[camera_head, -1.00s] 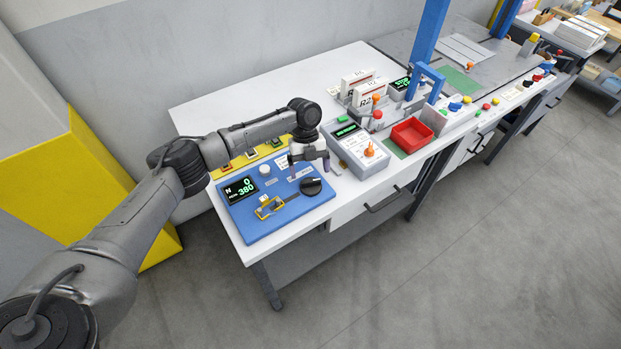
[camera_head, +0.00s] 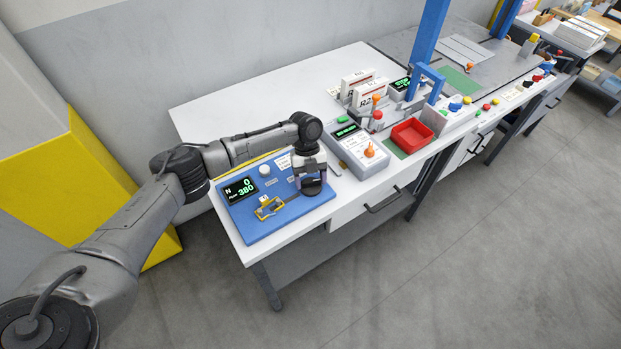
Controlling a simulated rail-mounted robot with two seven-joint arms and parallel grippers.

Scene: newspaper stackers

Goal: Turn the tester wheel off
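The blue tester board (camera_head: 275,229) lies at the near left end of the white bench. It carries a dark display reading 0 and 380, a white knob (camera_head: 264,170) and a small yellow clamp-like part (camera_head: 268,207). The black tester wheel (camera_head: 311,188) is at the board's right side, partly hidden by my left gripper (camera_head: 311,181). The gripper points down right over the wheel, its fingers spread to either side. Whether they touch the wheel is not clear. My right gripper is not in view.
A grey box (camera_head: 360,156) with a display and orange knob stands just right of the board. Beyond it are a red tray (camera_head: 412,135), white boxes (camera_head: 368,95) and a blue post (camera_head: 428,35). The bench top behind my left arm is clear.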

